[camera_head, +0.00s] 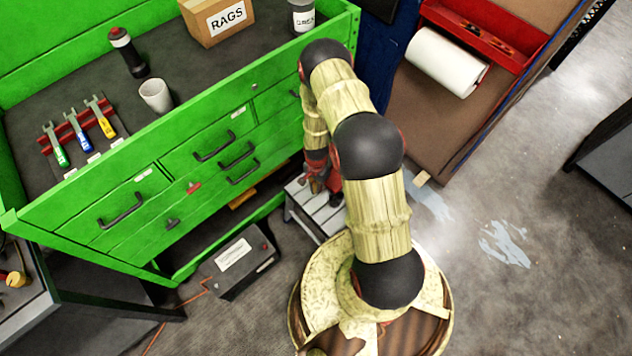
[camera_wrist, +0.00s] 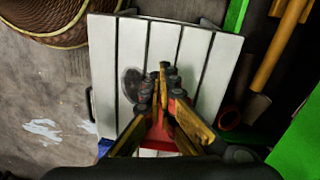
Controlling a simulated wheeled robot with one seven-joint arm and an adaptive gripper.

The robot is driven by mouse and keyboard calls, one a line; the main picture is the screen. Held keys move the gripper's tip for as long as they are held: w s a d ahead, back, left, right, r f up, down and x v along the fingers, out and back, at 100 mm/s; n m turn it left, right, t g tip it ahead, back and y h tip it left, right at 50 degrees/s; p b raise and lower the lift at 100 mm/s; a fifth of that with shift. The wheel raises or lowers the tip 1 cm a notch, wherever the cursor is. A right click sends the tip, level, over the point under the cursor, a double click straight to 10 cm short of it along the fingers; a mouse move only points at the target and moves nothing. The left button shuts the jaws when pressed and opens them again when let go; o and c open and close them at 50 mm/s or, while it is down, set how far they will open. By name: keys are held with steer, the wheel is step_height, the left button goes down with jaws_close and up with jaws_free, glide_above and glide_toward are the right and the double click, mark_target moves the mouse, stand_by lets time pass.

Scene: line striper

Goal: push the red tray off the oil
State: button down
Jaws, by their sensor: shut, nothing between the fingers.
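My gripper (camera_wrist: 163,74) is shut and empty, its fingertips together above a pale slatted step (camera_wrist: 184,50) in the wrist view. In the head view my gripper (camera_head: 318,184) points down over the same step (camera_head: 316,212), between the green cabinet and my base. A dark, round, oil-like spot (camera_wrist: 132,84) lies on the slats just left of the fingertips. Red shows beneath and between the fingers; I cannot tell whether it is a tray or part of my gripper. A red tray-like holder (camera_head: 484,36) with small items is at the upper right, far from my gripper.
The green cabinet (camera_head: 215,150) stands close left of my arm. A black box (camera_head: 240,262) lies on the floor before it. A white paper roll (camera_head: 446,62) is at the upper right. Pale smears (camera_head: 503,244) mark the otherwise open floor at right.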

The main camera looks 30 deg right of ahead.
mark_target(322, 191)
steer(key=shift+m+t, duration=0.4)
steer(key=shift+m, duration=0.5)
steer(key=f+b, duration=0.1)
steer(key=f, duration=0.2)
steer(key=w+f+b, duration=0.1)
steer(key=f, duration=0.2)
steer(key=f+b, duration=0.1)
steer(key=f, duration=0.2)
steer(key=shift+w+d+f, duration=0.3)
steer(key=shift+w+f, duration=0.05)
steer(key=shift+w, duration=0.05)
steer(key=d, duration=0.1)
steer(key=d+b, duration=0.1)
steer(key=d, duration=0.1)
steer(key=shift+w+f, duration=0.25)
steer(key=shift+w, duration=0.05)
steer(key=shift+d+r, duration=0.1)
steer(key=shift+d, duration=0.4)
